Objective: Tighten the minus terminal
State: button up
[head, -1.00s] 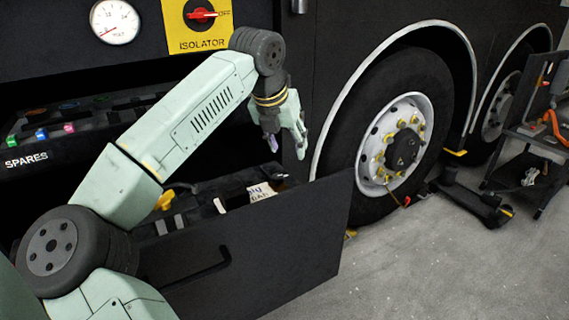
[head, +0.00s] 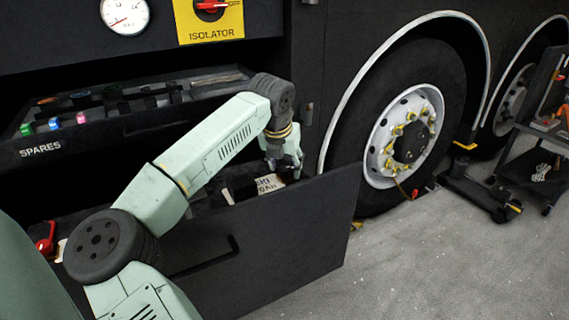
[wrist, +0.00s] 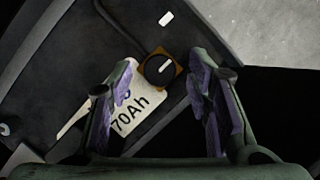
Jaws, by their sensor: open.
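In the wrist view, a round black knob (wrist: 159,68) with a white bar mark sits on an orange-brown square base. It shows ahead of and between my fingertips, with a gap to each finger. The battery's pale label (wrist: 138,118), reading "70Ah", lies beside the knob, partly behind my left finger. My gripper (wrist: 166,92) is open and empty, with purple pads on its fingers. In the head view, my gripper (head: 284,166) is low over the open drawer, near the battery label (head: 268,185). The knob is hidden there.
The open drawer's dark front panel (head: 290,240) stands close below my gripper. A SPARES tray (head: 130,115) with small coloured parts is above left. A red-handled item (head: 46,238) lies in the drawer's left part. A wheel (head: 405,135) stands to the right.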

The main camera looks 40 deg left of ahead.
grip_shut()
dwell(0.6)
jog(key=shift+m, duration=0.3)
jog(key=m+h, duration=0.1)
jog(key=m, duration=0.2)
jog(key=shift+a+m+t+h+p, duration=0.2)
jog(key=shift+m+t+h+p, duration=0.1)
jog(key=shift+h+p, duration=0.1)
jog(key=m+h+p, duration=0.1)
jog(key=m, duration=0.1)
jog(key=m+p, duration=0.1)
jog(key=m, duration=0.1)
jog(key=shift+a+r+m+h, duration=0.2)
jog(key=shift+m+h, duration=0.1)
jog(key=shift+h, duration=0.1)
jog(key=m+p, duration=0.2)
jog(key=m+g+h+p, duration=0.1)
jog(key=m+p, duration=0.1)
jog(key=m, duration=0.1)
jog(key=shift+w+a+g+h, duration=0.1)
jog(key=shift+w+g+h, duration=0.05)
jog(key=shift+g+h, duration=0.15)
jog(key=shift+w+f+m+g+h+p, duration=0.1)
jog(key=shift+m+g+h+p, duration=0.15)
jog(key=shift+m+p, duration=0.6)
jog(key=shift+f+m+g+h+p, duration=0.15)
jog(key=shift+m+g+p, duration=0.3)
jog(key=shift+m, duration=0.7)
